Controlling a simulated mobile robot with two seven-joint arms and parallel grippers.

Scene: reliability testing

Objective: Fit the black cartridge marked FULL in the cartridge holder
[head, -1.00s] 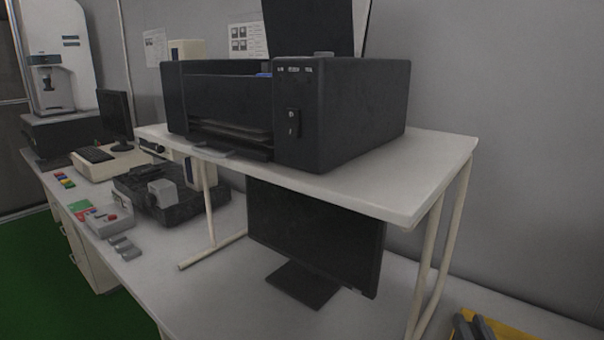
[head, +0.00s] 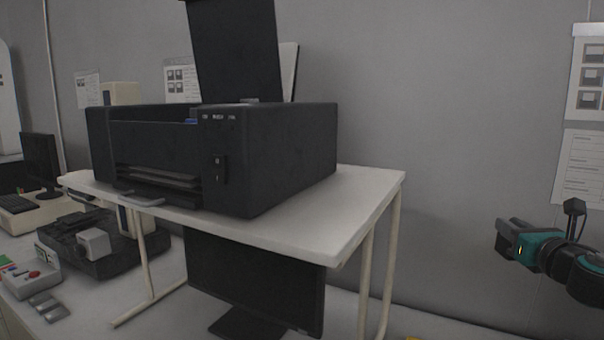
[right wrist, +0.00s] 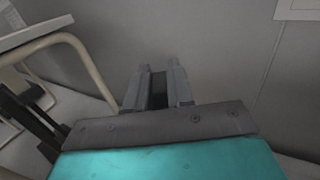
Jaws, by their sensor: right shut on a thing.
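My right gripper (head: 505,238) is raised at the right of the head view, in front of the wall and well apart from the printer. In the right wrist view its fingers (right wrist: 157,84) are shut on a small dark thing (right wrist: 158,92), which looks like the black cartridge; no FULL marking can be read. The black printer (head: 265,155) stands on a raised white shelf with its lid (head: 235,50) up. A small blue part (head: 191,121) shows at its opening. The cartridge holder cannot be made out from here. My left gripper is out of view.
The white shelf (head: 350,215) has pale tube legs, with a dark monitor (head: 255,280) beneath it. A dark device (head: 100,245) and a grey box with buttons (head: 30,277) are at the left. The space between printer and right gripper is free.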

